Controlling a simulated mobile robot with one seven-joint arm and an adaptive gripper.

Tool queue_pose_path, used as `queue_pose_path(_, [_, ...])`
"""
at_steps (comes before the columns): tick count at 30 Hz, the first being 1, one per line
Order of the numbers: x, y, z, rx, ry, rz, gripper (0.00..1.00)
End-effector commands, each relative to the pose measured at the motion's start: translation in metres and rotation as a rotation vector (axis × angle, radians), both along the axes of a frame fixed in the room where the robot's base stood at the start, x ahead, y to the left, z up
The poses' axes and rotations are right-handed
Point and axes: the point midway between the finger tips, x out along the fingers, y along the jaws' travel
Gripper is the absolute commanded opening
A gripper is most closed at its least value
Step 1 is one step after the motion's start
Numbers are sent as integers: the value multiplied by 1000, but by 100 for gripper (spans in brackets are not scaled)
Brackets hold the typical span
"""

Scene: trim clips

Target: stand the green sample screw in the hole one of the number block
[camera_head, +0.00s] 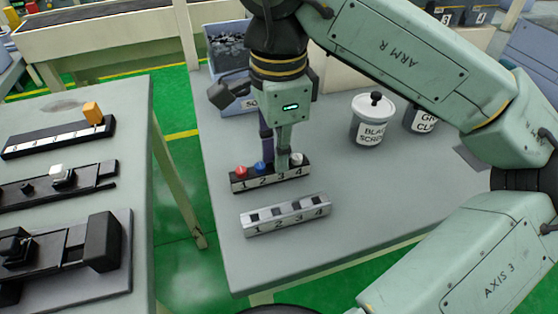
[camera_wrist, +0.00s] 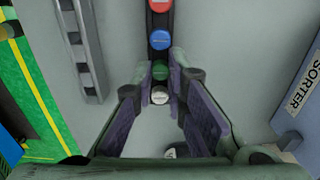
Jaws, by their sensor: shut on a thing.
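The green sample screw (camera_wrist: 160,71) is third in a row on a black block (camera_head: 240,187) marked 1 to 4. My gripper (camera_wrist: 162,62) points down there, its fingers closed around the green screw. In the head view my gripper (camera_head: 276,164) hides that screw. The red screw (camera_head: 241,171) and blue screw (camera_head: 260,168) stand left of the fingers, the white one (camera_head: 296,159) right. A grey block (camera_head: 285,222), also numbered 1 to 4, lies in front of the black one. Its dark square holes look empty, hole one at its left end.
Two white-lidded tins, one labelled black screws (camera_head: 371,130), stand to the right. A blue sorter bin (camera_head: 229,76) stands behind my gripper. The table's left edge is near both blocks, and its front right is clear.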

Motion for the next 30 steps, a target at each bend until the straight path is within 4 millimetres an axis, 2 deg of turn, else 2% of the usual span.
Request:
queue_pose_path(8, [0, 0, 4, 0, 0, 0, 0])
queue_pose_path(30, [0, 0, 41, -1, 0, 0, 0])
